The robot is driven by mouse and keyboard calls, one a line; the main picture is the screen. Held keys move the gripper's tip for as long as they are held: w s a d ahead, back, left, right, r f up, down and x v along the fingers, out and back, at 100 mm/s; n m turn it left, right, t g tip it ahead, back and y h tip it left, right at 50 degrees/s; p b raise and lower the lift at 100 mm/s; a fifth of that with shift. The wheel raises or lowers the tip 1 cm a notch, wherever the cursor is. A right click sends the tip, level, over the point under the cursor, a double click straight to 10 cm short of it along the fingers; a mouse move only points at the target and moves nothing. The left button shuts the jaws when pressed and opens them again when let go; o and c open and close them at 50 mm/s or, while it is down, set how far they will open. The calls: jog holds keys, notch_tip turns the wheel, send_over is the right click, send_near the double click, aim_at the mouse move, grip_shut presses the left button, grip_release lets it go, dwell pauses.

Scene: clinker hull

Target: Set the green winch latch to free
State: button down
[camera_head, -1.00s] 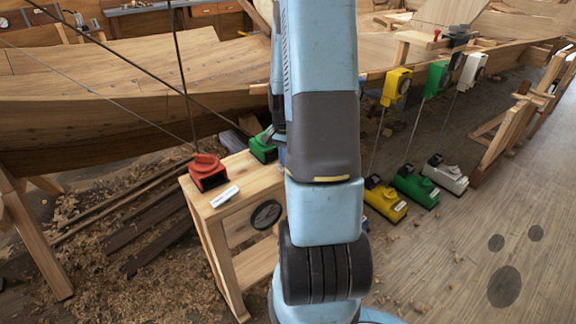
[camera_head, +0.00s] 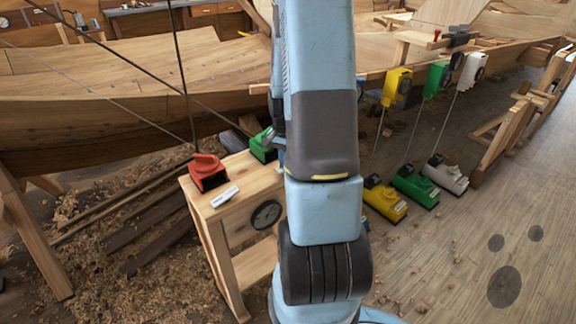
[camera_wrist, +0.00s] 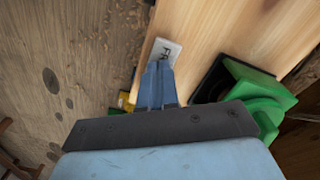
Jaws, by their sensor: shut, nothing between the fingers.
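The green winch (camera_head: 263,146) sits on the wooden bench, partly hidden behind my arm in the head view. In the wrist view its green body (camera_wrist: 258,98) lies to the right of my gripper, with a dark part on its left side. My gripper (camera_wrist: 157,70) is shut and empty, its blue fingertips over the bench top, apart from the green body. I cannot make out the latch's setting. The head view mostly hides my gripper behind the arm.
A red winch (camera_head: 207,172) and a white label (camera_head: 224,196) are on the bench's left end (camera_head: 246,182). Yellow (camera_head: 384,199), green (camera_head: 415,187) and white (camera_head: 445,174) units stand on the floor at right. Lines run down from the wooden hull (camera_head: 90,90).

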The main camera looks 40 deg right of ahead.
jog(key=shift+r, duration=3.5)
jog(key=shift+r, duration=0.1)
jog(key=s+a+r+n+t, duration=0.2)
jog(key=s+a+r+n, duration=0.2)
jog(key=a+r, duration=0.55)
jog(key=s+a+r+n+t, duration=0.2)
jog(key=s+a+r+n, duration=0.2)
jog(key=a+r, duration=0.55)
jog(key=s+a+r+n+t, duration=0.1)
jog(key=s+a+r+n, duration=0.1)
jog(key=s+r+n, duration=0.2)
jog(key=s+r, duration=0.2)
jog(key=s, duration=0.2)
jog(key=shift+a+t, duration=0.3)
jog(key=shift+a, duration=0.1)
jog(key=shift+a, duration=0.1)
